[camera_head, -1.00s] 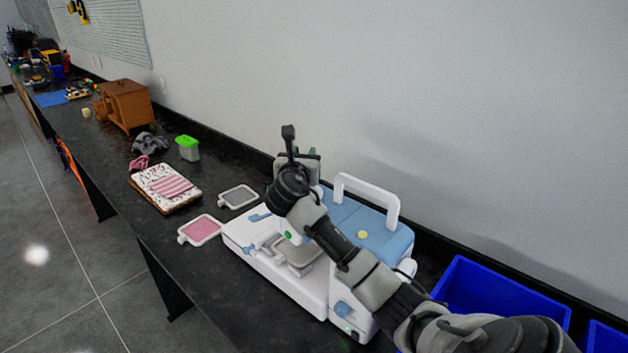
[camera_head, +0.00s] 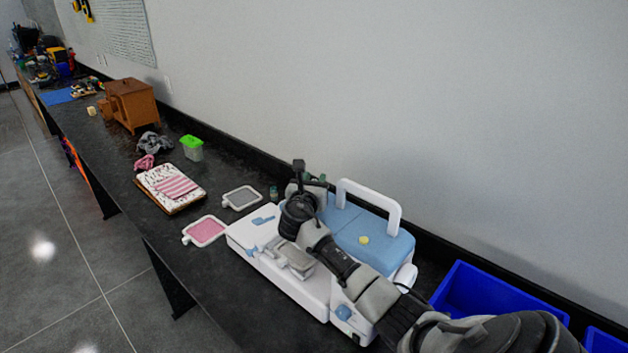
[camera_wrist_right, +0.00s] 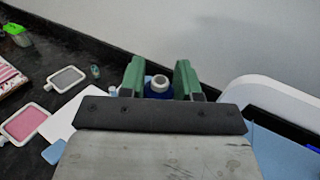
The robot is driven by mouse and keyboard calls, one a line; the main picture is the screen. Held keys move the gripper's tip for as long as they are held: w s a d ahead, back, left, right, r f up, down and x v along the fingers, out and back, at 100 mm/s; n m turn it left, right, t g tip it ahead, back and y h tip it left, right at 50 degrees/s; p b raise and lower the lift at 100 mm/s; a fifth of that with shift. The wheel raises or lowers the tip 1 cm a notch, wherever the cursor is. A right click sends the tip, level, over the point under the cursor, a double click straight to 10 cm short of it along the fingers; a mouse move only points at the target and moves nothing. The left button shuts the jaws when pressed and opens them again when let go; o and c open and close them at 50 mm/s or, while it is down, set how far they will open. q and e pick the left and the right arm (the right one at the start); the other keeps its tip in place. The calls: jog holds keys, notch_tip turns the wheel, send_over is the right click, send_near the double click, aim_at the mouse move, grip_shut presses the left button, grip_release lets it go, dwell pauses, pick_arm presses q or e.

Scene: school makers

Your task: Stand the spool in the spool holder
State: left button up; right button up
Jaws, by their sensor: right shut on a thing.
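My right gripper (camera_wrist_right: 159,78) is shut on a dark blue spool (camera_wrist_right: 158,90) with a pale ring-shaped top, held between two green fingers. In the head view, the right gripper (camera_head: 312,184) is over the far back part of the white and blue sewing machine (camera_head: 262,238), and my wrist hides most of the spool there. I cannot make out the spool holder; it may be hidden behind my gripper and wrist. I cannot tell whether the spool touches anything below. My left gripper is in neither current view.
The machine's white carry handle (camera_head: 370,192) stands close right of the gripper. Blue bins (camera_head: 490,295) are at right. The wall runs along the counter's back.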

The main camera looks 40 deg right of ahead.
jog(key=shift+f, duration=0.25)
jog(key=o, duration=0.9)
jog(key=shift+r, duration=0.3)
jog(key=b+v, duration=0.2)
jog(key=v, duration=1)
jog(key=shift+f, duration=0.1)
